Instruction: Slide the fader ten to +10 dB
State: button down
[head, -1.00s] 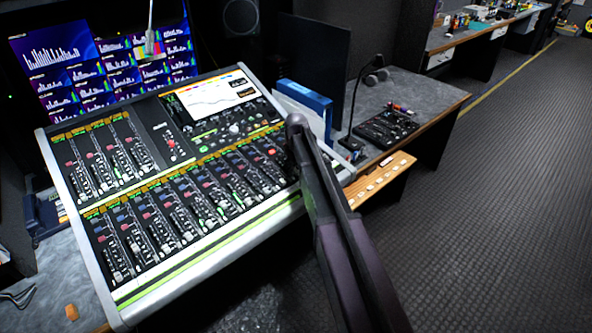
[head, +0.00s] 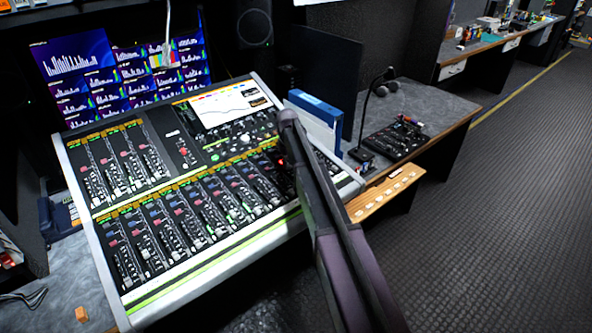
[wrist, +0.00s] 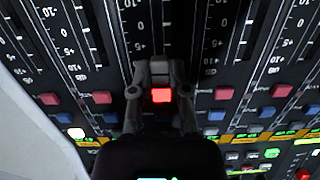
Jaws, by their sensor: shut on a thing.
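The mixing console (head: 200,262) fills the left and middle of the head view, with several faders in rows. My arm reaches over its right side and hides the faders there. In the wrist view my gripper (wrist: 160,72) is shut at the lower end of a fader slot (wrist: 161,22), whose scale appears upside down. It is shut on what looks like that slot's fader cap, mostly hidden between the fingertips. The fingertips are close to the scale's plus end, by the buttons; the exact mark is hidden. A lit red button (wrist: 160,95) shows between the fingers.
Neighbouring fader slots run close on both sides in the wrist view. In the head view, a blue binder (head: 315,103) stands behind my arm, with a microphone (head: 366,95) and a small black panel (head: 396,140) on the desk to the right. The floor at right is clear.

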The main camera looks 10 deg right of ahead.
jog(key=shift+w+a, duration=0.15)
jog(key=shift+w, duration=0.15)
jog(key=c, duration=0.6)
grip_release()
jog(key=shift+s, duration=0.1)
jog(key=shift+s, duration=0.1)
jog(key=s+d, duration=0.1)
jog(key=s, duration=0.2)
jog(key=s+d+f+b, duration=0.1)
jog(key=s+d, duration=0.1)
jog(key=s, duration=0.1)
jog(key=s+d, duration=0.2)
jog(key=s, duration=0.1)
jog(key=shift+f+b, duration=0.25)
jog(key=shift+b, duration=0.05)
jog(key=shift+d+r+p, duration=0.15)
jog(key=shift+r+p, duration=0.7)
notch_tip(320, 180, up, 13)
jog(key=p, duration=1.3)
jog(key=s+f+m+b, duration=0.2)
jog(key=s+m, duration=0.2)
jog(key=s, duration=0.5)
jog(key=s+f+m+b, duration=0.2)
jog(key=s+m, duration=0.2)
jog(key=s, duration=0.6)
jog(key=shift+s+f+t+b, duration=0.3)
jog(key=shift+t+b, duration=0.05)
jog(key=shift+t, duration=0.05)
jog(key=shift+d, duration=0.1)
